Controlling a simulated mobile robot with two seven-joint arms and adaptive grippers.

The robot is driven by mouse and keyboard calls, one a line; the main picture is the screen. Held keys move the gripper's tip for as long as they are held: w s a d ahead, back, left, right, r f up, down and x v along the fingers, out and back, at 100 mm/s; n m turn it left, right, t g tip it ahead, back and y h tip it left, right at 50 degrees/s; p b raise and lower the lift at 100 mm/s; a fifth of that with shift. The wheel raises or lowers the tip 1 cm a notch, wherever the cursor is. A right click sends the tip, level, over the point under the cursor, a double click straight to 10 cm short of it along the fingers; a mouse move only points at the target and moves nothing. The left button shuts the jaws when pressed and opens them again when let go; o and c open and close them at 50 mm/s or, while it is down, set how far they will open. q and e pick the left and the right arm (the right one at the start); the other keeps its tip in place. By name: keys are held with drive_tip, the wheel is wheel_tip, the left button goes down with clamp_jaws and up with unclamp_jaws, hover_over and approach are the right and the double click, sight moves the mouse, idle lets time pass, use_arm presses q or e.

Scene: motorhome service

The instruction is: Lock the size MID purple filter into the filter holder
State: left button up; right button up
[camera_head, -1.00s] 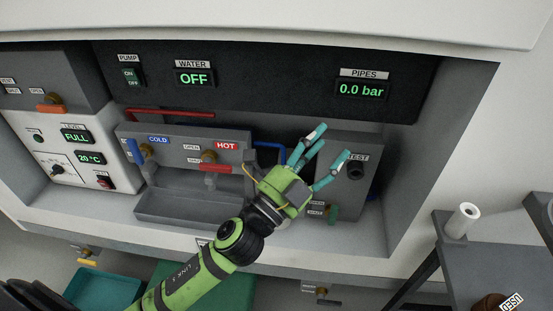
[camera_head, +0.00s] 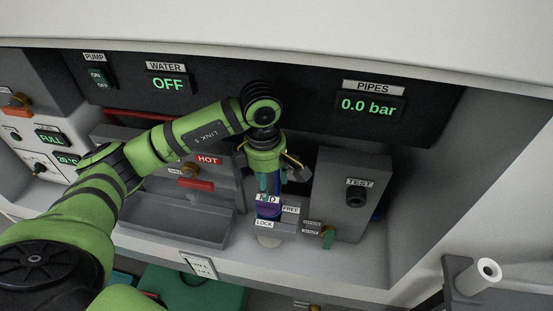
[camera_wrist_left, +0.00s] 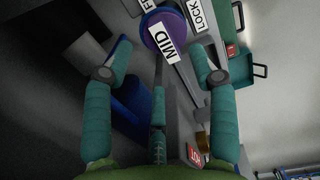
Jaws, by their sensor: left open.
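The purple filter (camera_head: 269,210) sits upright at the filter holder (camera_head: 288,220), which carries FREE and LOCK labels. The filter's round purple top with its white MID label shows in the left wrist view (camera_wrist_left: 163,33). My left gripper (camera_head: 268,192) points down from above at the filter. Its teal fingers are open and spread apart, with the filter's top ahead of and between the fingertips in the wrist view. I cannot tell whether the fingers touch it. The fingers and hand hide part of the filter and holder in the head view. My right gripper is not in view.
A grey TEST box (camera_head: 352,190) stands just right of the holder. A green-handled valve (camera_head: 328,236) is low beside it. The HOT tap (camera_head: 190,170) and a grey basin (camera_head: 175,219) are to the left. A white roll (camera_head: 487,270) stands at the lower right.

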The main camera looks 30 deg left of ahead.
sight(268, 207)
use_arm(q)
drive_tip(key=shift+w+a, duration=0.15)
drive_tip(key=shift+a, duration=0.3)
drive_tip(key=shift+a+y, duration=0.1)
drive_tip(key=shift+y, duration=0.2)
drive_tip(key=f, duration=0.1)
drive_tip(key=f+p, duration=0.1)
drive_tip(key=f, duration=0.1)
drive_tip(key=shift+s+f, duration=0.2)
drive_tip(key=shift+s, duration=0.15)
wheel_tip(268, 207, down, 2)
drive_tip(key=shift+w+f, duration=0.1)
drive_tip(key=shift+f, duration=0.25)
drive_tip(key=shift+w+f, duration=0.1)
drive_tip(key=shift+f, duration=0.15)
clamp_jaws()
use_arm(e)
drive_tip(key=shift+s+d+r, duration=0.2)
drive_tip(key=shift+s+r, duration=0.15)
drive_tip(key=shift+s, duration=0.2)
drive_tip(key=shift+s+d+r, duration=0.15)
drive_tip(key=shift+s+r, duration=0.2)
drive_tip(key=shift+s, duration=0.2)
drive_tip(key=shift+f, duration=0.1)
